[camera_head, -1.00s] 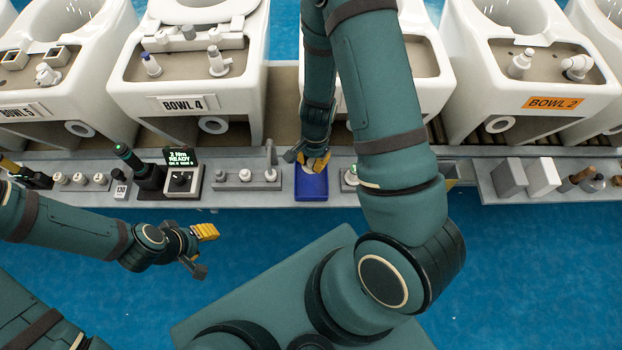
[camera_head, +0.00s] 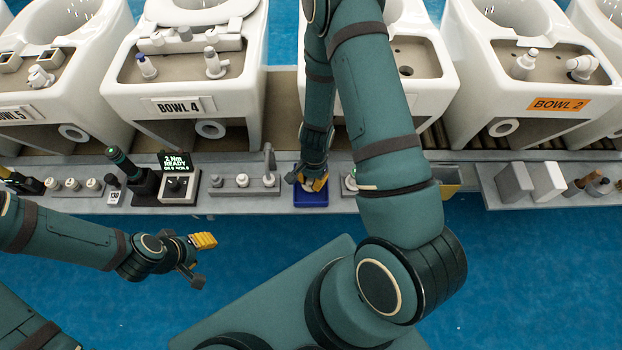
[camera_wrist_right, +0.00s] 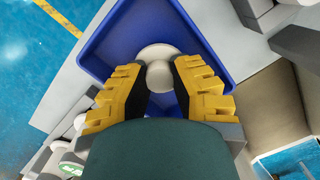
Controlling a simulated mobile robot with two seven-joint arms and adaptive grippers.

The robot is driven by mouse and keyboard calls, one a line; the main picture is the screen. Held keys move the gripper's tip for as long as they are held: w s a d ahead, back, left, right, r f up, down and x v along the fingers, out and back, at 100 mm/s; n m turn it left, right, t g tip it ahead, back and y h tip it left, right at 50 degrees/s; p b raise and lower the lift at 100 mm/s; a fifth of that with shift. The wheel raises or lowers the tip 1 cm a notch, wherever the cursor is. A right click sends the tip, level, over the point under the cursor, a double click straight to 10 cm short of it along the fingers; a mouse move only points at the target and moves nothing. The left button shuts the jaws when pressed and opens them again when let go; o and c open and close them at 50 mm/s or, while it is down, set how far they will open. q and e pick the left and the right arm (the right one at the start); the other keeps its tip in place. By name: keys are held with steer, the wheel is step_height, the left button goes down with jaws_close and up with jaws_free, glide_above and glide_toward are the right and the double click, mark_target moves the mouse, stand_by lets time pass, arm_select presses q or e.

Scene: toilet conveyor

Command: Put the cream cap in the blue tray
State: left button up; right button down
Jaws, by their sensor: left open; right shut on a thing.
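The cream cap (camera_wrist_right: 158,66) is a round pale piece between the yellow fingers of my right gripper (camera_wrist_right: 160,80) in the right wrist view. The right gripper is shut on it, over the blue tray (camera_wrist_right: 112,32). Whether the cap touches the tray floor is not clear. In the head view the blue tray (camera_head: 311,198) lies on the grey shelf, with my right gripper (camera_head: 308,184) at it. My left gripper (camera_head: 200,262) is open and empty over the blue floor at the left.
White toilet bowls stand behind the grey shelf (camera_head: 235,203). Left of the tray are a rack of pale pegs (camera_head: 242,184) and a black display box (camera_head: 178,180). Pale blocks (camera_head: 548,181) stand at the right. My right arm hides part of the shelf.

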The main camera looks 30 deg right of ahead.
steer(key=c, duration=1)
jaws_free()
steer(key=shift+f, duration=0.1)
steer(key=shift+o, duration=0.2)
steer(key=shift+r, duration=0.25)
step_height(320, 180, up, 12)
steer(key=d+p, duration=0.1)
steer(key=p, duration=0.4)
steer(key=s+a+f+n+t+y, duration=0.1)
steer(key=s+a+n, duration=0.1)
steer(key=a+n, duration=0.3)
steer(key=s+a+f+n+t+y, duration=0.1)
steer(key=s+a+n, duration=0.2)
steer(key=a+n, duration=0.3)
steer(key=a, duration=0.4)
steer(key=shift+a+f+y, duration=0.15)
steer(key=shift+f+y, duration=0.05)
steer(key=shift+y, duration=0.2)
